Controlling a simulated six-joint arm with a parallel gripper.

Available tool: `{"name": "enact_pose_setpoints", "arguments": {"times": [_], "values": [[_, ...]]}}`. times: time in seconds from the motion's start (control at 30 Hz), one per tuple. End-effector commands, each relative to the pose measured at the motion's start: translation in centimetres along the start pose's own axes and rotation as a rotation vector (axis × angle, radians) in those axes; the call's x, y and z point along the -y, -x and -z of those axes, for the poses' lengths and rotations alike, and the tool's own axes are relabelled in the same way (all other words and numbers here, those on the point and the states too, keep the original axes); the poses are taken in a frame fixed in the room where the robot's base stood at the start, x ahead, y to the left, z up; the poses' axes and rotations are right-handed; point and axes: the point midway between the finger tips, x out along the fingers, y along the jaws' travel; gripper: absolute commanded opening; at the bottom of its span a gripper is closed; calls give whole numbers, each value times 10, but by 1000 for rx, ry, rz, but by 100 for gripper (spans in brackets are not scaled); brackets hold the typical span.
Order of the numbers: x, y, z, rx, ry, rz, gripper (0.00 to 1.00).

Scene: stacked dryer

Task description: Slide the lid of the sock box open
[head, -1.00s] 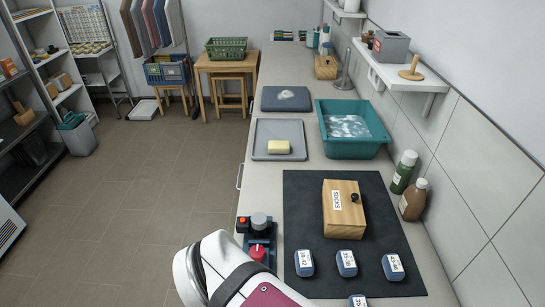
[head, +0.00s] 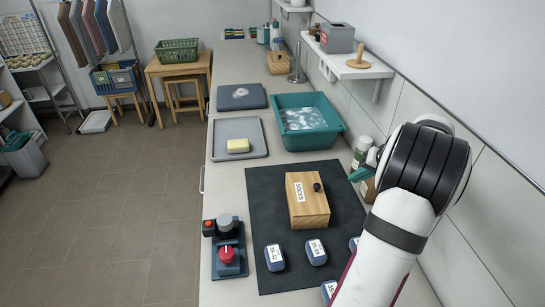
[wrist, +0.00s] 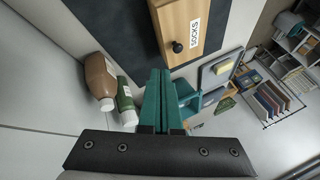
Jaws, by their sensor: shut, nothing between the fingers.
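The wooden sock box (head: 308,206) lies on the dark mat (head: 265,200), with a white "SOCKS" label and a small black knob (head: 317,187) near its far right corner. Its lid looks shut. In the wrist view the box (wrist: 180,28) is at the top, with the knob (wrist: 177,47) facing my gripper. My gripper (wrist: 162,75) has teal fingers pressed together, with nothing between them. In the head view the gripper (head: 357,175) is right of the box, apart from it, near the bottles by the wall. My arm hides part of the mat's right side.
Two bottles, green (wrist: 126,98) and brown (wrist: 100,78), stand against the wall close to my gripper. Several blue labelled pieces (head: 316,252) lie in front of the box. A teal basin (head: 304,122) and a tray (head: 238,139) with a yellow sponge lie beyond. A red-knobbed control (head: 226,250) sits left.

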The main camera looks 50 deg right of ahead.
Motion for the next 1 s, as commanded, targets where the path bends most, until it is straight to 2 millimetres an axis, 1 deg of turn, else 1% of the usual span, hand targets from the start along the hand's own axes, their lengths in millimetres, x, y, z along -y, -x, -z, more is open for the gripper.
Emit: {"name": "enact_pose_setpoints", "arguments": {"times": [0.03,0.07,0.17,0.5,0.57,0.63,0.73,0.87,1.0], "values": [[-9,-1,2,-9,-6,-5,0],[-11,-2,3,-12,-7,-6,0],[-11,-15,2,-10,-6,-5,0],[-10,-89,2,-7,-6,-4,0],[-10,-101,2,-7,-5,-5,0],[2,-108,2,-8,-3,-4,0],[13,-116,0,-8,-4,-5,0],[21,-122,0,-8,-6,-6,0],[23,-123,0,-8,-6,-6,0]]}}
